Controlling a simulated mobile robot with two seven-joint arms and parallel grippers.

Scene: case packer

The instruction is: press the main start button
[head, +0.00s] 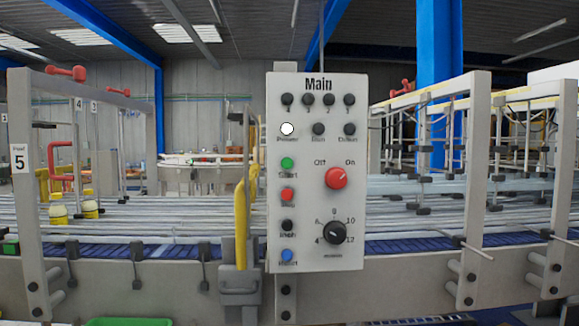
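The main control panel (318,225) is a pale upright box headed "Main", in the middle of the head view. The green start button (287,164) is on its left side, labelled "Start". Below it are a red button (287,194), a black button (287,225) and a blue button (287,256). A red rotary switch (337,178) points up and right toward "On". A black dial (333,233) sits under it. A white lamp (287,129) looks lit above "Power". Neither gripper shows in this view.
A conveyor (150,230) runs behind the panel, with yellow bottles (57,208) at the left. A yellow handle (241,195) stands just left of the panel. Grey frame posts (28,200) rise at both sides. A green bin (128,321) shows at the bottom.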

